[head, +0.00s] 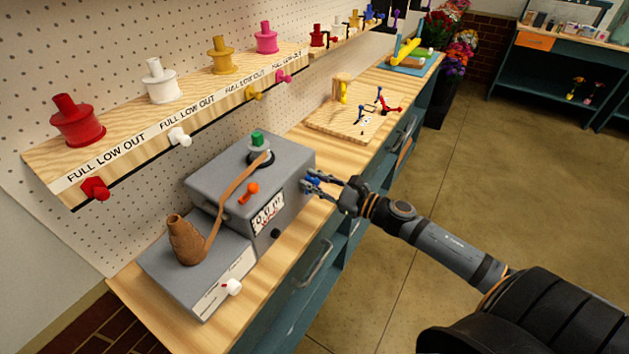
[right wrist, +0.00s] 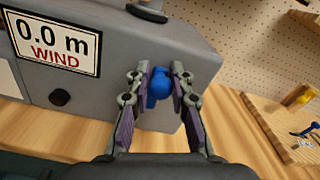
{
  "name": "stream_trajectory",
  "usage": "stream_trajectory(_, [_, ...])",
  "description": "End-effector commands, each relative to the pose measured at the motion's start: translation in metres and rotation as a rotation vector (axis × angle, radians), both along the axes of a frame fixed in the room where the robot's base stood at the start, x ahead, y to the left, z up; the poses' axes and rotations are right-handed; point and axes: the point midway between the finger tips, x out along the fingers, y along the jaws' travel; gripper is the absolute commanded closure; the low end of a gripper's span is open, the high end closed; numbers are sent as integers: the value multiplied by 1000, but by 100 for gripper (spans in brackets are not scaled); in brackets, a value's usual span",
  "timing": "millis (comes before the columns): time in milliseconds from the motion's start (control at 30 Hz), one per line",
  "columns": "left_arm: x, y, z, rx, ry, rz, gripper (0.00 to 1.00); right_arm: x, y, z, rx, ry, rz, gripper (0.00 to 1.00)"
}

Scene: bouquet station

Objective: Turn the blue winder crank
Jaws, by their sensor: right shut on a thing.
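The grey winder (head: 235,190) stands on the wooden counter, with a "0.0 m WIND" label (right wrist: 55,42) on its front in the right wrist view. The blue crank knob (right wrist: 160,85) sits at the winder's right end, between the fingers of my right gripper (right wrist: 160,90). My right gripper also shows in the head view (head: 318,183), reaching in from the right and shut on the blue crank. In the head view the fingers hide most of the crank. My left gripper is not in view.
A shelf of coloured spools (head: 165,115) hangs above. A wooden board (head: 350,120) with small parts lies further along. The floor at right is clear.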

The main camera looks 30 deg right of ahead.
Motion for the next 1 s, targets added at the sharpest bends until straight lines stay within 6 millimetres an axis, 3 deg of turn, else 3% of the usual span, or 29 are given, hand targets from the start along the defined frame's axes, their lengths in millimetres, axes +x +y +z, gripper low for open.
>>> stream_trajectory(567, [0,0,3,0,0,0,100,4,-7,0,110,66,-4,100])
stream_trajectory(1000, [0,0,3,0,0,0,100,14,-24,-8,448,266,-7,100])
